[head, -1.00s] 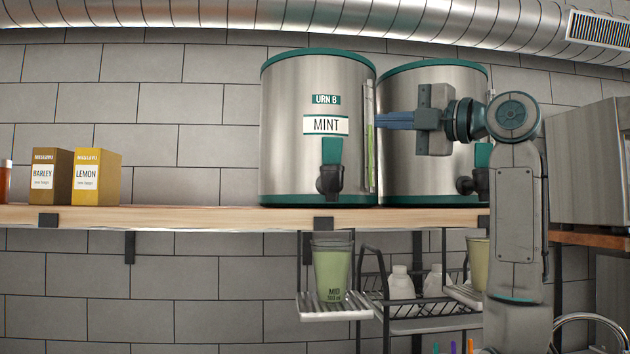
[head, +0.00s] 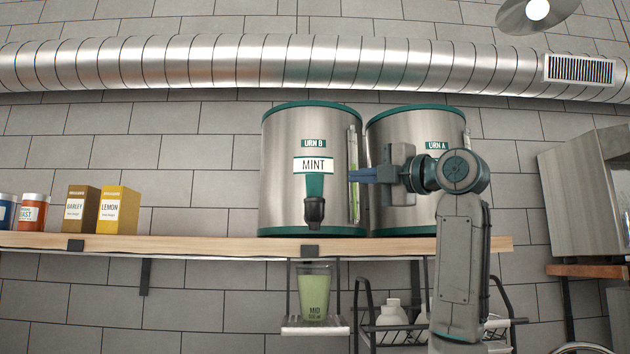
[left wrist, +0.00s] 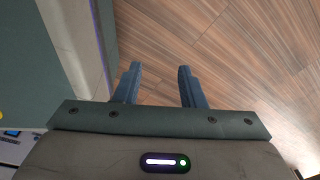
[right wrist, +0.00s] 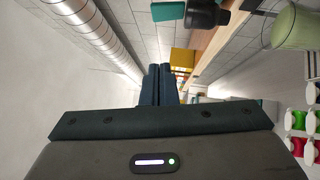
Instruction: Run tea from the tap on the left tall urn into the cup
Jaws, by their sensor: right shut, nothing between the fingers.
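The left tall urn (head: 282,190), labelled URN B MINT, stands on the wooden shelf. Its black tap (head: 314,211) has a teal lever (head: 314,186) on top. The cup (head: 315,294), marked MID, stands upright below on a small drip tray (head: 315,330); it looks green inside. No stream shows between tap and cup. My right gripper (head: 352,175) is shut and empty, its tips right of the lever at about its top height, apart from it in the picture. The lever (right wrist: 168,11) also shows in the right wrist view. My left gripper (left wrist: 157,86) is open and empty over the floor.
A second urn (head: 400,135), URN A, stands close on the right, partly behind my right arm. Tea boxes (head: 118,210) and jars stand on the shelf (head: 190,244) at left. A wire rack (head: 370,320) with white bottles hangs below. The shelf front between boxes and urn is clear.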

